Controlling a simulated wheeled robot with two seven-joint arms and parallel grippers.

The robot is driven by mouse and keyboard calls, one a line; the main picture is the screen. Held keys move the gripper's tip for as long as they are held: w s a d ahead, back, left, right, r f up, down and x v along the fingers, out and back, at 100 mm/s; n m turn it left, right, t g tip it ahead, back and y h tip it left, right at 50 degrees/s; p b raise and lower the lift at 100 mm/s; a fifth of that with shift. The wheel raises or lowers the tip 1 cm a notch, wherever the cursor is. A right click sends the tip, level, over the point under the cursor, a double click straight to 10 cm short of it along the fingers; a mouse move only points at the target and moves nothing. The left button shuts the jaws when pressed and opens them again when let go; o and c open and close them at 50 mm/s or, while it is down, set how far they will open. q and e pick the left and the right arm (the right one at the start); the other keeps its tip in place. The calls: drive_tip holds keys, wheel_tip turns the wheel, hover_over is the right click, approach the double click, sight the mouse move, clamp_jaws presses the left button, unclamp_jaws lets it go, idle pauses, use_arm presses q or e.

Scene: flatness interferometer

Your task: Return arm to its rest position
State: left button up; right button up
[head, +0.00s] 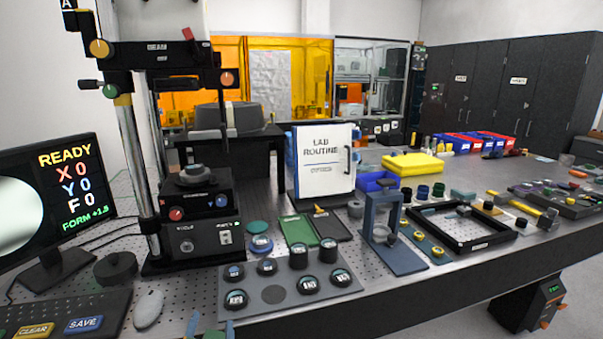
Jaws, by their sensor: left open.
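My left gripper (211,328) shows only by its two fingertips at the bottom edge of the head view, left of centre. The fingertips are apart, and I see nothing held between them. The rest of this arm is below the picture. The gripper is between the grey mouse (148,310) and the grey puck tray (255,309), at the front of the bench. My right gripper is not in view. The interferometer stand (153,170) rises behind at the left, with a small round piece (195,170) on its stage.
The monitor (45,205) reads READY, with X, Y and F at 0. A keyboard (70,312) lies in front of it. Several labelled pucks stand on the tray. A blue-grey frame stand (383,225) and a black open tray (462,235) sit right of it.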

use_arm(q)
drive_tip(key=s+f+g+h, duration=0.2)
drive_tip(key=s+f+g, duration=0.3)
drive_tip(key=s+f, duration=0.6)
drive_tip(key=s+f+g+h, duration=0.2)
drive_tip(key=s+f+g, duration=0.4)
drive_tip(key=s, duration=0.8)
wheel_tip(320, 180, down, 15)
drive_tip(key=s, duration=0.2)
drive_tip(key=s+a+f+g, duration=0.1)
drive_tip(key=s+f, duration=1)
drive_tip(key=s, duration=0.1)
drive_tip(key=shift+s+a+f, duration=0.25)
drive_tip(key=shift+a, duration=0.1)
